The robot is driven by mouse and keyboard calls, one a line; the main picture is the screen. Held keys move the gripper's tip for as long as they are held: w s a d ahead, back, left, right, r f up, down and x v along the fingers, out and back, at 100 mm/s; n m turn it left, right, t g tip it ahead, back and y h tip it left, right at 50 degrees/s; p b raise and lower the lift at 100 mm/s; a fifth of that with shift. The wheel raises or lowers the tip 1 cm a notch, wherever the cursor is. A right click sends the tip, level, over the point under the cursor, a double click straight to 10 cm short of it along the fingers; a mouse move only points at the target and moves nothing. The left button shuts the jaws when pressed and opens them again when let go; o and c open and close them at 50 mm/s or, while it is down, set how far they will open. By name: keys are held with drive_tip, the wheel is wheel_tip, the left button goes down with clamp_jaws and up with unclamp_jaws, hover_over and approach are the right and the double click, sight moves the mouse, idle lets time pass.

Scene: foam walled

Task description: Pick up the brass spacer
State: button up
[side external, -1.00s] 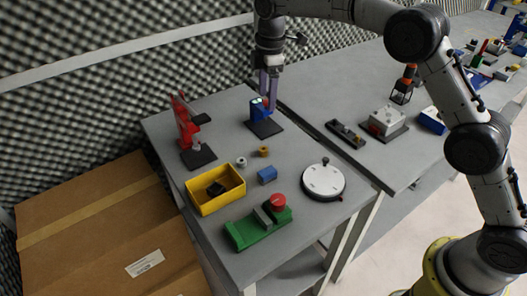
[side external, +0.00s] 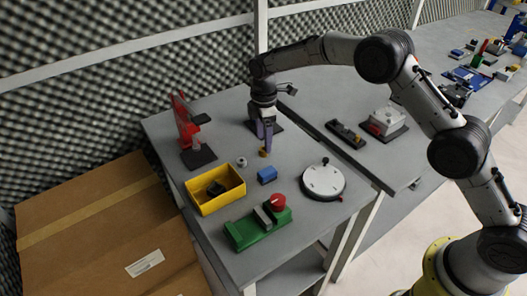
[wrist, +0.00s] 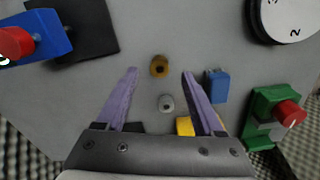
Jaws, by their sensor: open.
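The brass spacer (side external: 263,153) is a small yellow-brown ring standing on the grey table. In the wrist view the brass spacer (wrist: 159,66) shows its dark centre hole and lies between the lines of the two fingers, slightly beyond their tips. My gripper (side external: 265,143) points down just above the spacer in the side view. In the wrist view my gripper (wrist: 160,72) has its purple fingers spread apart with nothing between them. I cannot tell the exact height of the fingertips over the spacer.
A grey ring (wrist: 167,103) sits close to the spacer, and a blue block (side external: 267,175) stands nearby. Around them are a yellow bin (side external: 232,197), a green fixture (side external: 245,235), a white dial (side external: 323,180) and a red device (side external: 184,122).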

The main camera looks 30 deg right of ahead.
sight(263, 149)
drive_tip(key=shift+f, duration=1.6)
clamp_jaws()
